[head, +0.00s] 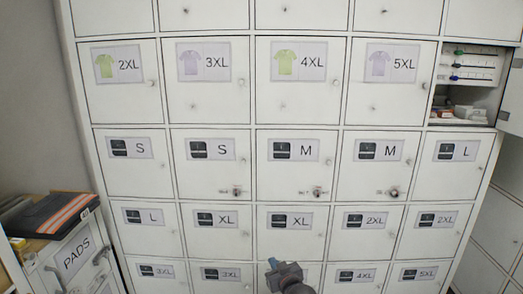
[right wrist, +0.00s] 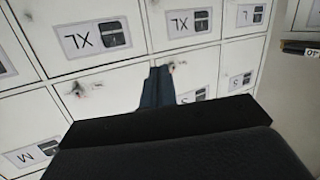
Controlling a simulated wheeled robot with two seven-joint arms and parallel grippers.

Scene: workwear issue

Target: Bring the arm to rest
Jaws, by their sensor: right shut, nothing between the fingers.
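My right gripper (head: 274,264) shows at the bottom middle of the head view, in front of the lower rows of the locker wall (head: 256,123). Its fingers (right wrist: 158,86) are together and empty in the right wrist view, with locker doors behind them. Whether the fingertips touch a door cannot be told. My left gripper is not in view.
Most locker doors are shut; a compartment (head: 462,118) at the upper right is open, its door (head: 510,95) swung right. Keys or knobs show on several doors. At the lower left, a PADS cabinet (head: 75,258) bears a dark folded garment with orange stripes (head: 62,214).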

